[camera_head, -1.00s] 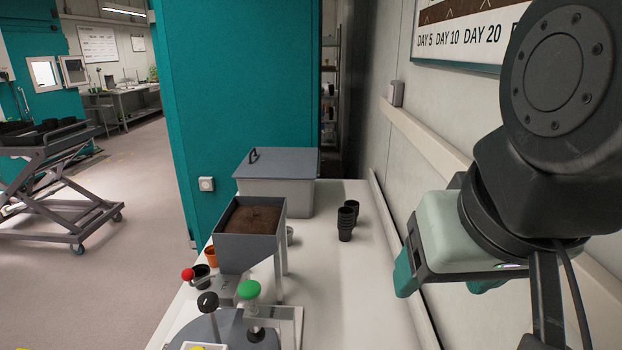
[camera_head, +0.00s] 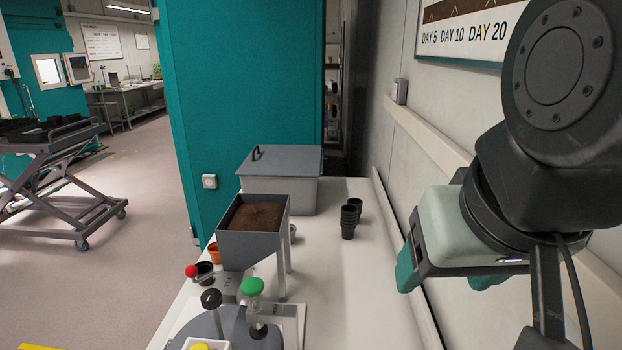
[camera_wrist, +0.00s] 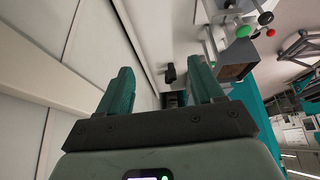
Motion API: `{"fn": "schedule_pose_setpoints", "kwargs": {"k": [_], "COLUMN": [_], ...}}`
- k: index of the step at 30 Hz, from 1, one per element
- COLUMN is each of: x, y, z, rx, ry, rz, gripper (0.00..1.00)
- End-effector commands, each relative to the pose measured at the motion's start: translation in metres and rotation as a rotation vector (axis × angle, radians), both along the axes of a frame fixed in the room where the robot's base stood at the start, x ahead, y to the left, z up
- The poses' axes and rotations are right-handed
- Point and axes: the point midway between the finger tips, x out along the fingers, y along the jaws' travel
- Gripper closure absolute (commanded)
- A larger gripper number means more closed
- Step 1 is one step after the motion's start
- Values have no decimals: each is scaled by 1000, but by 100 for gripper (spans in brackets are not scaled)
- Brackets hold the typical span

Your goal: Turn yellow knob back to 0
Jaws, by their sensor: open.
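A yellow round part (camera_head: 200,347), which looks like the yellow knob, shows at the bottom edge of the head view on a small white box. It is mostly cut off, so its setting cannot be read. My gripper (camera_head: 445,280) is at the right, raised near the wall and well apart from the yellow part. Its teal fingers are spread and empty, as the wrist view (camera_wrist: 160,75) also shows. I cannot make out the yellow part in the wrist view.
A soil hopper (camera_head: 253,218) stands on the white bench (camera_head: 350,290), with a green knob (camera_head: 252,287), a black knob (camera_head: 211,298) and a red knob (camera_head: 191,271) close by. Black pots (camera_head: 349,220) and a grey bin (camera_head: 280,180) stand further back. The bench's right side is clear.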

Motion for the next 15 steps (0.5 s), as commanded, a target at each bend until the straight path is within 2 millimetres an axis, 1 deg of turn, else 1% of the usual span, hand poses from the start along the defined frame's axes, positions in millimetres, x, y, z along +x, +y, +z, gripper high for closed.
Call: {"fn": "schedule_pose_setpoints", "kwargs": {"k": [2,5,8,9,11,12,14,15], "x": [8,29,57,69,85,94,107,113], "y": [5,20,47,61,83,98,123,141], "z": [-1,-3,-11,-16,-25,-33,-46,-56], "rx": [-2,-4,-4,-1,2,6,12,19], "ry": [19,59,110,131,159,179,208,229], "rz": [-3,-19,-41,-50,-61,-69,-80,-88], "gripper": [34,34,34,34,34,34,34,34]}}
